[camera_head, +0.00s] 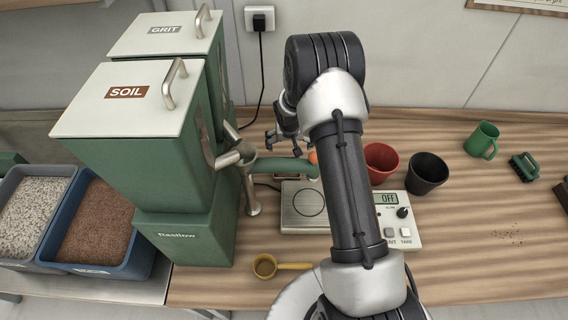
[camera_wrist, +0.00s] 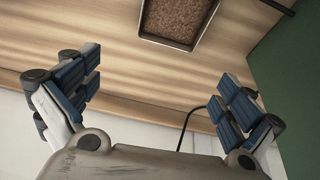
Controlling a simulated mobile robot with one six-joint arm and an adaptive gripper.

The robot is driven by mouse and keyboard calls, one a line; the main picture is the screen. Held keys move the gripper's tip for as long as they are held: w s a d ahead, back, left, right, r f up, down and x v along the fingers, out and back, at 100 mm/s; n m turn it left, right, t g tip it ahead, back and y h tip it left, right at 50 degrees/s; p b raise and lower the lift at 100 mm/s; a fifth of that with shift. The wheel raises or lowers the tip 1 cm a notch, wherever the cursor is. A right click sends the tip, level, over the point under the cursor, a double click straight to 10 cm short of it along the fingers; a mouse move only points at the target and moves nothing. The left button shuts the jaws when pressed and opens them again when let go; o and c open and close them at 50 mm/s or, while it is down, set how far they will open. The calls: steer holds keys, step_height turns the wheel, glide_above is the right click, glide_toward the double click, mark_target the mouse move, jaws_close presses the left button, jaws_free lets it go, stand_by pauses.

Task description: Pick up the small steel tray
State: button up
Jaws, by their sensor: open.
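A small square tray (camera_wrist: 143,22) with a thin metallic rim and brown, soil-like fill shows at the top edge of the wrist view, partly cut off. It lies on the wooden bench. My gripper (camera_head: 283,144) is at the back of the bench, beside the green dispenser. In the wrist view my gripper (camera_wrist: 158,85) is open, its blue-padded fingers wide apart with nothing between them. The tray lies beyond the fingertips, apart from them.
The green soil dispenser (camera_head: 135,140) stands at left. A scale (camera_head: 302,222) reading OFF lies mid-bench, partly behind my arm. A yellow scoop (camera_head: 266,266) lies in front.

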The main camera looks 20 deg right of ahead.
steer(key=shift+m+g, duration=0.3)
steer(key=shift+g, duration=0.1)
steer(key=f, duration=0.4)
steer(key=f+b, duration=0.1)
steer(key=f, duration=0.3)
steer(key=a+f, duration=0.1)
steer(key=f, duration=0.3)
steer(key=shift+s+f+b, duration=0.25)
steer(key=shift+f+b, duration=0.05)
steer(key=shift+b, duration=0.1)
steer(key=c, duration=1)
